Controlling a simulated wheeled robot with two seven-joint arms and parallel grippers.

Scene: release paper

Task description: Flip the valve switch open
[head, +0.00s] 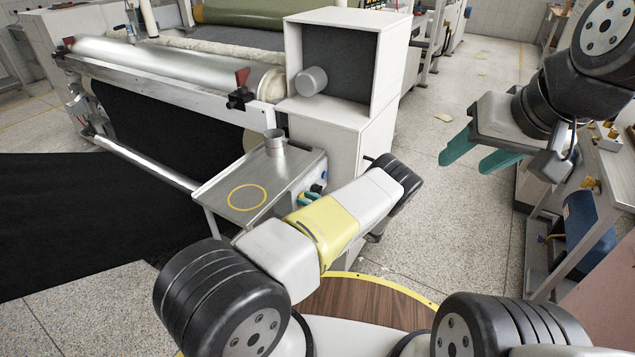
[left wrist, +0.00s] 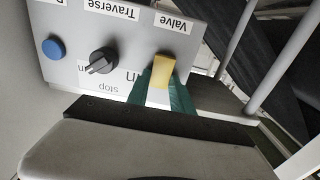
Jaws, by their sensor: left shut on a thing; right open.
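The valve switch (left wrist: 163,70) is a yellow knob under the upside-down "Valve" label on a grey control panel (left wrist: 128,60) in the left wrist view. My left gripper (left wrist: 163,86) is shut on the yellow knob with its green fingers on either side of it. In the head view the left gripper (head: 310,197) is at the side of the metal stand, mostly hidden by my arm; the knob cannot be made out there. My right gripper (head: 478,155) is open and empty at the right, well away from the panel.
A black knob (left wrist: 100,61) labelled "Traverse" and a blue button (left wrist: 53,47) sit beside the valve switch. The metal stand (head: 225,185) bears a small metal cup (head: 274,142). A white open box (head: 345,65) rises behind it. A workbench (head: 600,165) stands at the right, with open floor between.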

